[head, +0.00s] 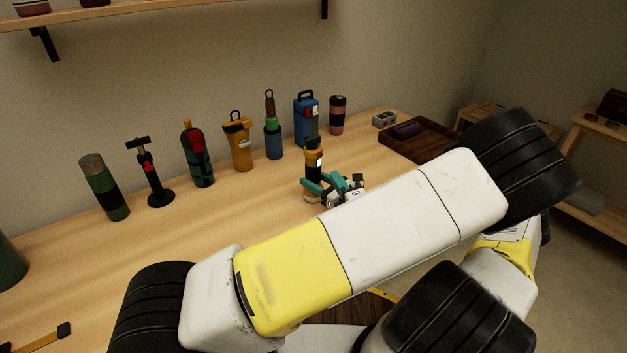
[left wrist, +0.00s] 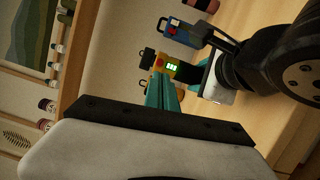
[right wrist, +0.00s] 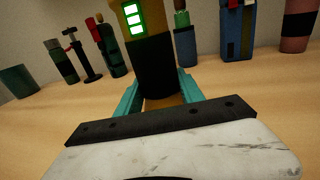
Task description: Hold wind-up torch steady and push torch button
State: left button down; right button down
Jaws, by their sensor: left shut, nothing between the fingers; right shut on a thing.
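The wind-up torch (head: 313,158) stands upright on the wooden table, yellow and black with a lit green display. In the left wrist view the torch (left wrist: 187,72) appears sideways, with a small red spot beside the display that may be its button. My right gripper (head: 326,187) is shut on the torch's lower part; its teal fingers flank the body in the right wrist view (right wrist: 157,95). My left gripper (left wrist: 165,88) is shut and empty, its teal fingertips close to the torch; contact cannot be told. In the head view I cannot clearly make it out.
A row of torches and flasks stands behind, including a yellow lantern (head: 237,145), a blue lantern (head: 305,120) and a red-green flask (head: 196,158). A dark tray (head: 425,150) is at the right. My arm covers the front; the table's left middle is clear.

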aim_at(320, 155)
pick_arm(q)
jog(key=w+a+m+t+h, duration=0.1)
jog(key=w+m+h, duration=0.2)
jog(key=m, duration=1.2)
jog(key=w+a+m+t+h, duration=0.1)
jog(key=w+m+h, duration=0.3)
jog(key=m, duration=1.2)
jog(key=shift+w+m+h, duration=0.15)
jog(key=shift+m+h, duration=0.15)
jog(key=shift+h, duration=0.4)
jog(key=shift+w+a+r, duration=0.1)
jog(key=shift+a, duration=0.05)
jog(key=shift+w+a, duration=0.2)
jog(key=shift+w, duration=0.05)
